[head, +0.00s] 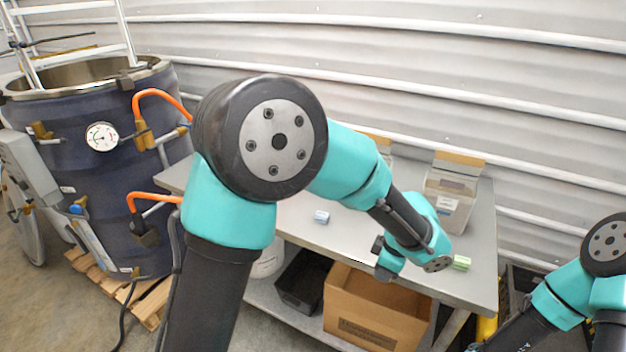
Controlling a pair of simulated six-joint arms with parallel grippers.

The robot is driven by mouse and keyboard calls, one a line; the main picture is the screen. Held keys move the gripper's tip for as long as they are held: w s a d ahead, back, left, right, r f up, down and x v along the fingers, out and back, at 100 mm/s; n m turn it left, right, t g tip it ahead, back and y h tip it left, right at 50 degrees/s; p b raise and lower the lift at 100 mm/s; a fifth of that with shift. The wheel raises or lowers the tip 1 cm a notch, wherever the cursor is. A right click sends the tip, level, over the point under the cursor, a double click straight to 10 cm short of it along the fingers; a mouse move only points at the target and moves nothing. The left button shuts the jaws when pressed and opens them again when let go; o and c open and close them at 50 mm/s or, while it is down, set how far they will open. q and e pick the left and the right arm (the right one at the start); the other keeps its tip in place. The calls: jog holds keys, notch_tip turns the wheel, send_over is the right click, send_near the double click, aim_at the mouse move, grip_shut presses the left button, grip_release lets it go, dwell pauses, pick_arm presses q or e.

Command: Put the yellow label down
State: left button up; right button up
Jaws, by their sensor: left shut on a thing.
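My left arm reaches across the view to the table, and its gripper (383,262) is above the table's front edge. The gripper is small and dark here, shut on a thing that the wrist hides. I cannot make out the yellow label anywhere in the open. A green block (462,263) lies on the table (300,238) just right of my left wrist. A small blue and white block (321,217) lies on the table left of the wrist. My right arm shows at the lower right, but its gripper is out of view.
A clear bin with a tan top (450,195) stands at the table's back right; another is mostly hidden behind my arm. A cardboard box (375,312) and a black crate (302,283) sit on the lower shelf. A large dark vat (90,190) stands left.

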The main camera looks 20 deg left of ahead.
pick_arm(q)
jog(key=w, duration=0.5)
jog(key=w+f, duration=0.1)
jog(key=w, duration=1)
jog(key=shift+f, duration=0.2)
jog(key=shift+f, duration=1.8)
jog(key=shift+f, duration=0.15)
jog(key=o, duration=0.9)
notch_tip(320, 180, up, 12)
jog(key=d, duration=0.1)
jog(key=shift+d, duration=0.4)
